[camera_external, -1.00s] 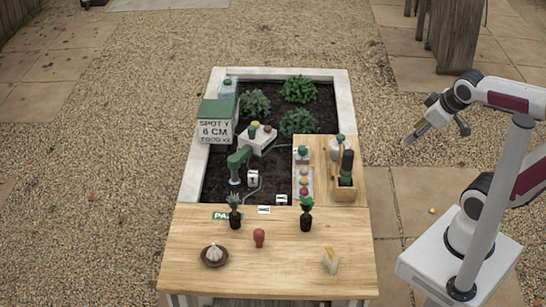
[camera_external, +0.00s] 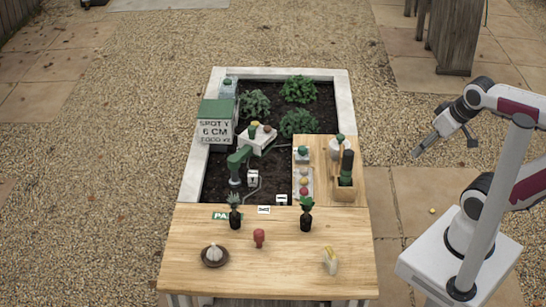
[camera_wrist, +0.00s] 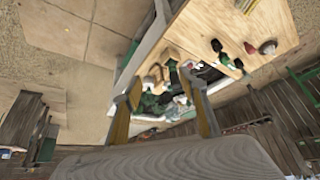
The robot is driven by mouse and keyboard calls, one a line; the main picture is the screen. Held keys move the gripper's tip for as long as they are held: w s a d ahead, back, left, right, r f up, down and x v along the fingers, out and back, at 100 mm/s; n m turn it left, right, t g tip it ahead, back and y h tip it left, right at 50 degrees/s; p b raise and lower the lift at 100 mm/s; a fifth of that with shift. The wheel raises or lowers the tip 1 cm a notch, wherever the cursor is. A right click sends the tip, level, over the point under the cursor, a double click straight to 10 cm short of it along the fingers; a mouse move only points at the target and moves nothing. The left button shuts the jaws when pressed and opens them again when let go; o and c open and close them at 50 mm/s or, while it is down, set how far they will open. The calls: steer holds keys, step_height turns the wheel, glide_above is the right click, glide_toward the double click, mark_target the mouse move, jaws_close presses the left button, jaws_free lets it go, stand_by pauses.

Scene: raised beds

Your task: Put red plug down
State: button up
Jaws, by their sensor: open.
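The red plug (camera_external: 259,238) stands on the wooden table, near its middle, with clear wood around it. A small red shape at the upper right of the wrist view (camera_wrist: 268,47) appears to be the same plug. My gripper (camera_external: 417,151) is open and empty, off to the right of the table and bed, over the gravel, well apart from the plug. Its two fingers also show in the wrist view (camera_wrist: 163,90), with nothing held between them.
Two small potted plants (camera_external: 235,212) (camera_external: 306,214) stand behind the plug. A dark dish (camera_external: 215,256) with a white bulb is at left, and a pale yellowish object (camera_external: 330,261) at right. A wooden side board (camera_external: 318,150) carries bottles and a tool holder (camera_external: 345,185).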

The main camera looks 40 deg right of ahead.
steer(key=shift+w, duration=0.1)
steer(key=w+a+f+n+t+y, duration=0.1)
steer(key=w+a+f+n, duration=0.2)
steer(key=w, duration=0.5)
steer(key=w+a+f+t+y, duration=0.1)
steer(key=w+a+f, duration=0.2)
steer(key=w+a, duration=0.35)
steer(key=w+a+f+n+t+y, duration=0.1)
steer(key=w+a+f+n, duration=0.2)
steer(key=w, duration=0.5)
steer(key=n+y, duration=0.3)
steer(key=y, duration=0.3)
glide_toward(259, 241)
steer(key=shift+w+d+f+t, duration=0.2)
steer(key=shift+w+d+f, duration=0.25)
steer(key=shift+d, duration=0.15)
steer(key=shift+w+d+f+t, duration=0.2)
steer(key=shift+w+d+f, duration=0.2)
steer(key=shift+d, duration=0.15)
steer(key=shift+s+a+f+y, duration=0.3)
steer(key=shift+s+a+f, duration=0.1)
steer(key=shift+f, duration=0.25)
steer(key=shift+x, duration=1.3)
steer(key=shift+r, duration=0.15)
